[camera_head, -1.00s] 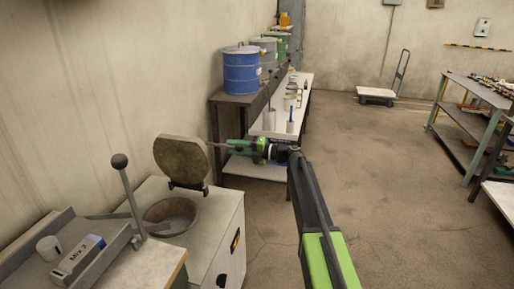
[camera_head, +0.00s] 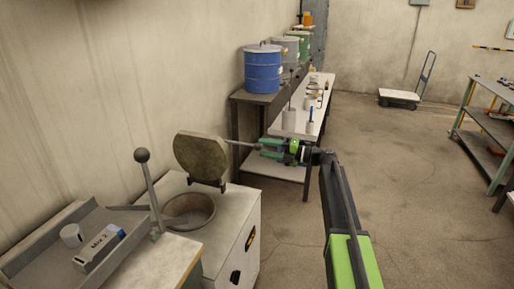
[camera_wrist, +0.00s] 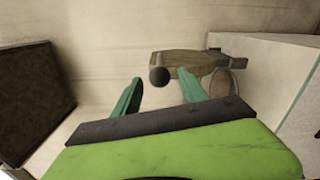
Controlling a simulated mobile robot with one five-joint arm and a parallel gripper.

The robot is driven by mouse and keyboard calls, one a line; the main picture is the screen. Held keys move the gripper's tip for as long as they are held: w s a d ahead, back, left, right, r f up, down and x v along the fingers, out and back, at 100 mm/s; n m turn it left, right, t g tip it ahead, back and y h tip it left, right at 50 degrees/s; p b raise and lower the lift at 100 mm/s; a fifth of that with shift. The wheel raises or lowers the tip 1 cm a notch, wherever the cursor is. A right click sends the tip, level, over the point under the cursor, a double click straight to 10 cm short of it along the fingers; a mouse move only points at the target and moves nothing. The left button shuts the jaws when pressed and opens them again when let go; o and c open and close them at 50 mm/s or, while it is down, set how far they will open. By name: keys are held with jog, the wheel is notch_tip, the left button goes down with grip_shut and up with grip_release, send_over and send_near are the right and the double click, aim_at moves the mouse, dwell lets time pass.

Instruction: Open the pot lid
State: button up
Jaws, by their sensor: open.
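The round pot lid (camera_head: 202,158) stands upright on its hinge behind the furnace pot (camera_head: 188,211), whose mouth is uncovered. A thin handle (camera_head: 240,143) runs from the lid's right edge towards my gripper (camera_head: 262,148), which is right of the lid. In the wrist view the lid (camera_wrist: 185,62) is ahead, and a dark ball knob (camera_wrist: 159,76) shows between my spread, empty fingers. I cannot tell how far the knob is beyond the fingertips. The pot mouth (camera_wrist: 223,83) is partly hidden by the right finger.
A lever with a ball knob (camera_head: 142,155) rises beside a tray (camera_head: 60,235) left of the pot.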

jog(key=v, duration=1.1)
jog(key=shift+s+d, duration=0.2)
